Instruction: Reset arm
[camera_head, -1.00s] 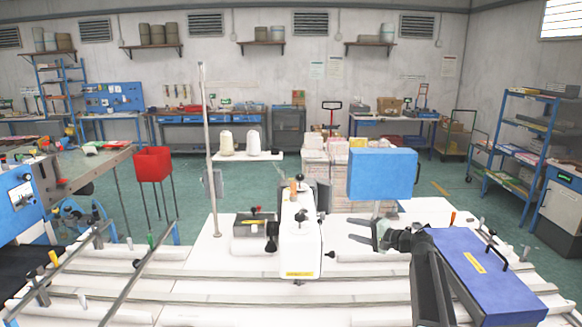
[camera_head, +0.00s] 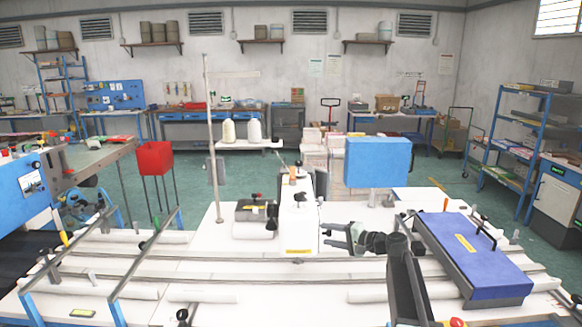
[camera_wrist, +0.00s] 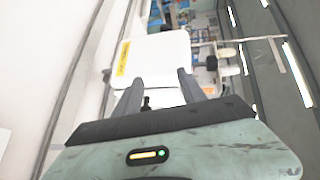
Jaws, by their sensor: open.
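My gripper (camera_head: 328,238) is open and empty in the head view. It points left above the white table, just right of the white sewing machine head (camera_head: 297,222). My dark arm rises from the bottom right behind it. In the wrist view, the two dark fingers of my gripper (camera_wrist: 160,90) stand apart, with nothing held between them. The white machine head (camera_wrist: 155,55) with its yellow label lies just past the fingertips; I cannot tell the exact gap.
A blue box (camera_head: 378,162) stands behind my gripper. A blue-lidded case (camera_head: 470,262) with a black handle lies right of my arm. Metal rails cross the white table (camera_head: 230,275). A red bin (camera_head: 154,158) stands at the left. A thin pole (camera_head: 212,150) rises left of the machine.

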